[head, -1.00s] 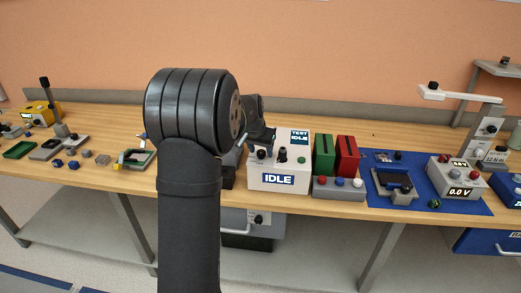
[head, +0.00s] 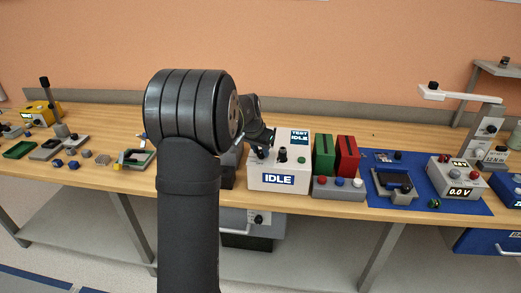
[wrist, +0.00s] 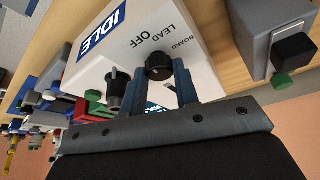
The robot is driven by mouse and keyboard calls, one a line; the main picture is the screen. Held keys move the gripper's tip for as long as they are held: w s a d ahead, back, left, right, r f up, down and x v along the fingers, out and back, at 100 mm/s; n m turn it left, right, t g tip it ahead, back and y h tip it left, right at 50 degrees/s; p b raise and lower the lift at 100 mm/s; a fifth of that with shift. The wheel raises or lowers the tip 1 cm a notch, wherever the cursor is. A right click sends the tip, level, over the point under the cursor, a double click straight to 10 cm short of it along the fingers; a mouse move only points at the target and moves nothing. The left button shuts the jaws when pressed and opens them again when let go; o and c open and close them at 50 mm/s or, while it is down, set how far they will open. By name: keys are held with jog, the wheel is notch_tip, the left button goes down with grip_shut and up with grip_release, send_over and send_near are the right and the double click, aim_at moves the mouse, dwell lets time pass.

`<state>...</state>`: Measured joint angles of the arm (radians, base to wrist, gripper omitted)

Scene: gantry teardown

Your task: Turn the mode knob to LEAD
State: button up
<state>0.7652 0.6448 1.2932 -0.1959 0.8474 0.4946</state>
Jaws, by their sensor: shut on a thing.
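The mode knob (wrist: 158,67) is a black ridged knob on the sloping face of a white box (head: 254,181). In the wrist view LEAD, OFF and BOARD are printed around it. My gripper (wrist: 157,88) has its two blue-grey fingers on either side of the knob and is shut on it. In the head view my gripper (head: 268,140) reaches down to the left part of the box top, and the knob is mostly hidden there. The box's front display (head: 278,180) reads IDLE. I cannot tell which label the knob points to.
A second black upright control (wrist: 116,88) stands close beside the left finger in the wrist view. A green button (head: 301,160) is on the box's right. Green (head: 324,153) and red (head: 346,155) blocks stand just right of the box. The bench behind is clear.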

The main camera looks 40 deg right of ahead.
jog(key=m+g, duration=0.1)
jog(key=m, duration=0.3)
jog(key=shift+w+h, duration=0.15)
jog(key=shift+h, duration=0.15)
jog(key=shift+w+m+g, duration=0.1)
jog(key=shift+m+g, duration=0.8)
jog(key=shift+m, duration=0.8)
jog(key=o, duration=1)
jog(key=v, duration=1.7)
jog(key=shift+w+r, duration=0.15)
jog(key=shift+r, duration=0.1)
